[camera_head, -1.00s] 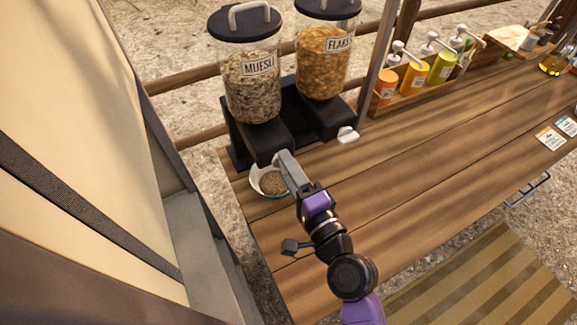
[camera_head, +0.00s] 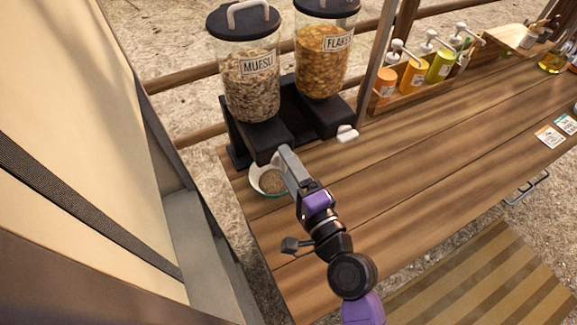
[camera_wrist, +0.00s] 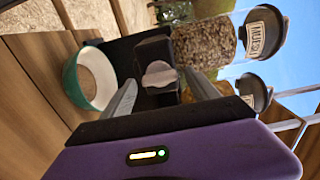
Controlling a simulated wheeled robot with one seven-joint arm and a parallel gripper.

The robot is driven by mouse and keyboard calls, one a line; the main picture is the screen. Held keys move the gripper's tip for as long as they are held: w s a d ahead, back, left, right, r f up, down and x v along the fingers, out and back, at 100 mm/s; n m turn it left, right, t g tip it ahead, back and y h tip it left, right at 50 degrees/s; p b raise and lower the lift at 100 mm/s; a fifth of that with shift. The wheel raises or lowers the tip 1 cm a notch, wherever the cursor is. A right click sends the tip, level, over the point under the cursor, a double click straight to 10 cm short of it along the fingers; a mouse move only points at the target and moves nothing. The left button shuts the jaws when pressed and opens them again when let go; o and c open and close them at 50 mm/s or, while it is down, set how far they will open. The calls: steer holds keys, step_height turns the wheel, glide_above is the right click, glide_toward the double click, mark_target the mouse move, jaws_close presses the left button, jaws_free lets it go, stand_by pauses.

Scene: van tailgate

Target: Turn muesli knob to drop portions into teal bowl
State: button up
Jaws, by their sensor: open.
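The muesli dispenser (camera_head: 252,88) stands at the table's back left, a clear canister with a black lid and a MUESLI label. Its pale knob (camera_wrist: 159,76) shows in the wrist view on the black dispenser front. My gripper (camera_head: 284,158) is at that knob, hiding it in the head view. In the wrist view my gripper's fingers (camera_wrist: 162,92) are open, one on each side of the knob; I cannot tell whether they touch it. The teal bowl (camera_head: 254,186), white inside, sits under the muesli outlet with brown muesli in it. It also shows in the wrist view (camera_wrist: 70,88).
The flakes dispenser (camera_head: 324,60) stands just right, its white knob (camera_head: 347,134) sticking out. A wooden crate (camera_head: 408,97) of pump bottles is farther right. Cards (camera_head: 550,136) lie at the right. The middle of the wooden table (camera_head: 420,165) is clear.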

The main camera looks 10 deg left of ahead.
steer(key=b+v, duration=0.2)
steer(key=v, duration=0.5)
steer(key=shift+s+d+b, duration=0.25)
steer(key=shift+s+b, duration=0.05)
